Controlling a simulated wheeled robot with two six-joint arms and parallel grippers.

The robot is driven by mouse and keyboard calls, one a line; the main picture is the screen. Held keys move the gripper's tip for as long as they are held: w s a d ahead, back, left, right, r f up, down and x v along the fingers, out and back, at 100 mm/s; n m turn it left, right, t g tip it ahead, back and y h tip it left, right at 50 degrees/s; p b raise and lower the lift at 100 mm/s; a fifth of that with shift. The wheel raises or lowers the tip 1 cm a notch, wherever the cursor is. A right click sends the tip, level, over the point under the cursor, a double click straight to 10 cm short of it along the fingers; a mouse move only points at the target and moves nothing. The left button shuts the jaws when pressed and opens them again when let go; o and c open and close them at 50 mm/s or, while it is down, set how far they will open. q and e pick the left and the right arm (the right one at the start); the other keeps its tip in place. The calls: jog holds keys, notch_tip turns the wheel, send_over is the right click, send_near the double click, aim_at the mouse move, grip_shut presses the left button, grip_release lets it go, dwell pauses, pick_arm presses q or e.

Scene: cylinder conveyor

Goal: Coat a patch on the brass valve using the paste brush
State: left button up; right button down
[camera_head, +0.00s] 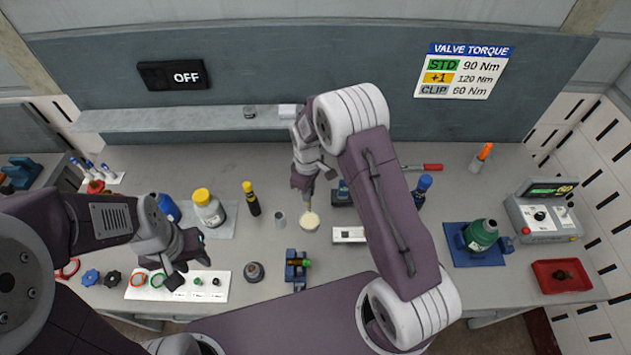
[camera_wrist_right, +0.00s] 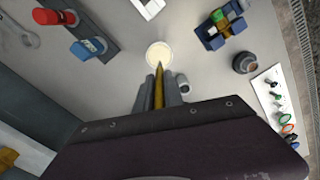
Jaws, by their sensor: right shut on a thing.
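My right gripper (camera_head: 304,188) is shut on the paste brush, whose yellowish handle (camera_wrist_right: 159,90) shows between the fingers in the right wrist view. The brush points down at a round pot of pale paste (camera_head: 309,220), also seen in the wrist view (camera_wrist_right: 159,53). Its tip is at the pot; I cannot tell how deep it is. A small blue vise (camera_head: 296,271) holds a part with brass-yellow and green areas (camera_head: 304,263), which looks like the brass valve. My left gripper (camera_head: 190,272) hangs over the white mat, its fingers apart and empty.
A white mat (camera_head: 216,294) with rings and small parts lies at front left. A dark round pot (camera_head: 254,271) stands left of the vise. A green bottle (camera_head: 481,235), a torque box (camera_head: 541,212) and a red tray (camera_head: 542,283) are at right. Bare bench lies between pot and vise.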

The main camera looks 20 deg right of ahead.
aim_at(309, 205)
jog(key=shift+d+f, duration=0.15)
jog(key=shift+f+b, duration=0.2)
jog(key=shift+b, duration=0.1)
notch_tip(309, 205, down, 5)
jog(key=b, duration=0.3)
jog(key=shift+b, duration=0.4)
jog(key=shift+f, duration=0.3)
jog(key=shift+r, duration=0.1)
jog(key=shift+f+b, duration=0.55)
jog(key=shift+f, duration=0.05)
dwell(0.8)
